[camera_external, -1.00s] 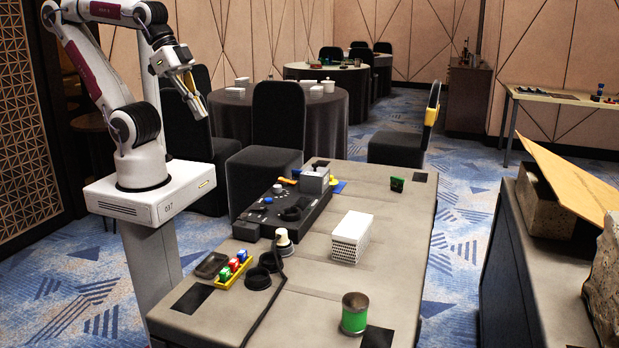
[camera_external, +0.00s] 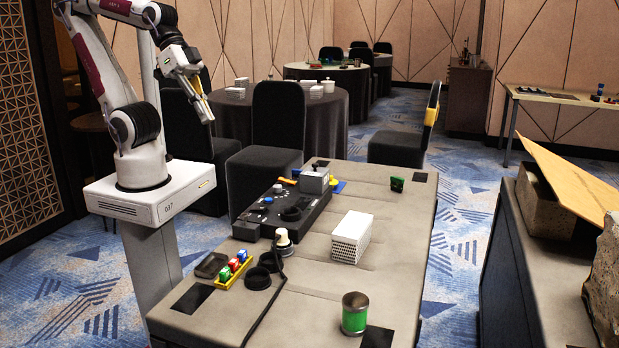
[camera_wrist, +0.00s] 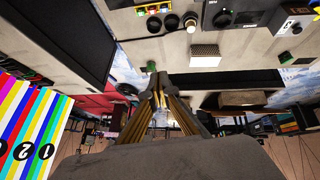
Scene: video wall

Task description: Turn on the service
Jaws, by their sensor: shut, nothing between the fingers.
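A black control panel (camera_external: 283,215) with small knobs, buttons and a dark round part lies on the grey table, below and right of my gripper in the external view. It also shows at the top of the wrist view (camera_wrist: 236,8). I cannot read any label or tell which control is the service. My gripper (camera_external: 209,117) hangs in the air left of and above the table, well apart from the panel. It points down and slightly right. Its yellowish fingers (camera_wrist: 157,78) come together and are shut on nothing.
On the table (camera_external: 400,222) are a yellow tray of coloured blocks (camera_external: 233,273), black rings (camera_external: 258,278), a whitish cone-shaped part (camera_external: 283,238) with a cable, a white perforated box (camera_external: 351,238) and a green can (camera_external: 354,318). Chairs stand behind. The table's right side is mostly clear.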

